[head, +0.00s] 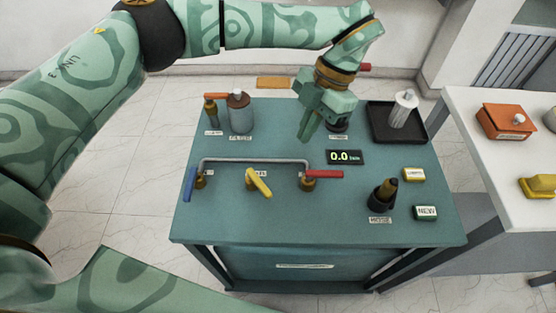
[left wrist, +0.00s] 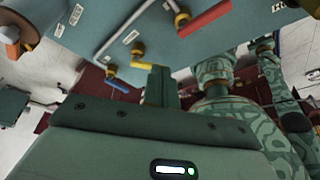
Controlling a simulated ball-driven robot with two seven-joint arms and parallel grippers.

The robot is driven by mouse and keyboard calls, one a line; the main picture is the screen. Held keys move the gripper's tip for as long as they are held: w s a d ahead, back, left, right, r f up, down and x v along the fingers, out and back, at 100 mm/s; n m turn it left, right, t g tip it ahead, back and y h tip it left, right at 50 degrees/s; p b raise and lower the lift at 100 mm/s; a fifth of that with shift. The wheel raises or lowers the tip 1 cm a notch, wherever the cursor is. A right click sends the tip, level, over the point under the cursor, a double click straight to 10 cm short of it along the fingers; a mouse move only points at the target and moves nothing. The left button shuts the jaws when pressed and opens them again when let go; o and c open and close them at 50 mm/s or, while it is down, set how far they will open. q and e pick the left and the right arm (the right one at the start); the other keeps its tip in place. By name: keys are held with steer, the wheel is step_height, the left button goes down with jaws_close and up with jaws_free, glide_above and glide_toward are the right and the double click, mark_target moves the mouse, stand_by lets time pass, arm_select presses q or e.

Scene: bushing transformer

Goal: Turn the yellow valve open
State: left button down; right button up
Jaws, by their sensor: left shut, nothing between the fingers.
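The yellow valve (head: 259,183) stands at the front middle of the teal table in the head view, its bar handle slanting down to the right. In the left wrist view the yellow handle (left wrist: 140,62) shows between the blue and red ones. My left gripper (head: 305,132) points down over the back middle of the table, behind the valve and apart from it. Its fingers are shut and empty, and they also show in the left wrist view (left wrist: 157,85). My right gripper is not in view.
A blue handle (head: 189,185) and a red handle (head: 325,174) flank the valve, with a grey pipe (head: 255,160) behind it. A display (head: 345,157) reads 0.0. A black tray (head: 380,125) sits at the back right, and a grey bottle (head: 240,116) at the back left.

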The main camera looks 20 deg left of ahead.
mark_target(259, 184)
arm_select(q)
steer(key=b+x, duration=0.1)
steer(key=x, duration=0.8)
steer(key=shift+s+f, duration=0.15)
steer(key=shift+f, duration=0.1)
steer(key=shift+s+a+f, duration=0.2)
steer(key=shift+s+a, duration=0.9)
steer(key=shift+s, duration=0.15)
steer(key=shift+s+a, duration=0.25)
steer(key=shift+s, duration=0.15)
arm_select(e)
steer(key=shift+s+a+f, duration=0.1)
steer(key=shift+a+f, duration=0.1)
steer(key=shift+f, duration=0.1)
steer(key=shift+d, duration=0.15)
